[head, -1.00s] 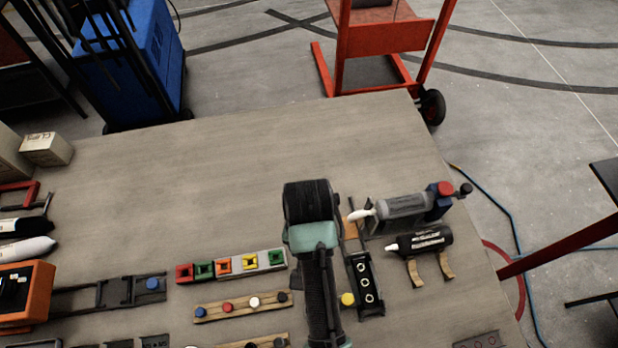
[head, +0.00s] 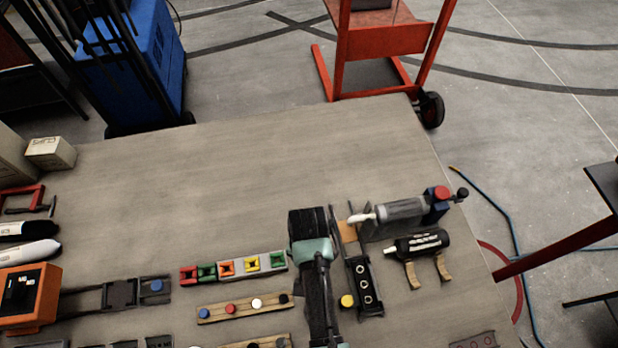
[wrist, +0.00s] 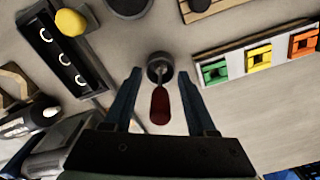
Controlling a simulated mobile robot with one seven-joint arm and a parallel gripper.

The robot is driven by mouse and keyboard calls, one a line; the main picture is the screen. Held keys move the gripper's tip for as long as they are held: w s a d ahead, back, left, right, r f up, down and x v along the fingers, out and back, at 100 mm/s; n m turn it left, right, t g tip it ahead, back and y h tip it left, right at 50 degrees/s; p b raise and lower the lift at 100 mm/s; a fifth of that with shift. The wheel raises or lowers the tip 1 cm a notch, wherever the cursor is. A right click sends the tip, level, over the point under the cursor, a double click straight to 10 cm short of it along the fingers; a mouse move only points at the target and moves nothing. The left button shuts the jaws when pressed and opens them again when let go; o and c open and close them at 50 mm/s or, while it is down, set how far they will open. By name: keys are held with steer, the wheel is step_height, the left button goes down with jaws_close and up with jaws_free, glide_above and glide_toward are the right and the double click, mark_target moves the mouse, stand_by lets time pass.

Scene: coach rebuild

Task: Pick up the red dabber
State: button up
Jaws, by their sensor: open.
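The red dabber (wrist: 160,105) shows in the wrist view, with a long rounded red part and a round grey part (wrist: 159,66) at its far end. My gripper (wrist: 160,73) is open, with one dark finger on each side of the dabber. Gaps show between the dabber and both fingers, and nothing is held. In the head view I cannot make out the dabber; my arm covers that part of the table.
A strip of coloured square blocks (head: 235,266) and a wooden strip with pegs (head: 243,307) lie left of my arm. A black ringed rack (head: 366,287), a yellow knob (head: 347,301) and a black bottle (head: 417,245) are to the right. The table's far part (head: 220,180) is clear.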

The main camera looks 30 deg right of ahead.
jaws_close()
stand_by(0.3)
step_height(320, 180, up, 10)
steer(key=shift+r+b, duration=0.1)
steer(key=shift+b, duration=0.7)
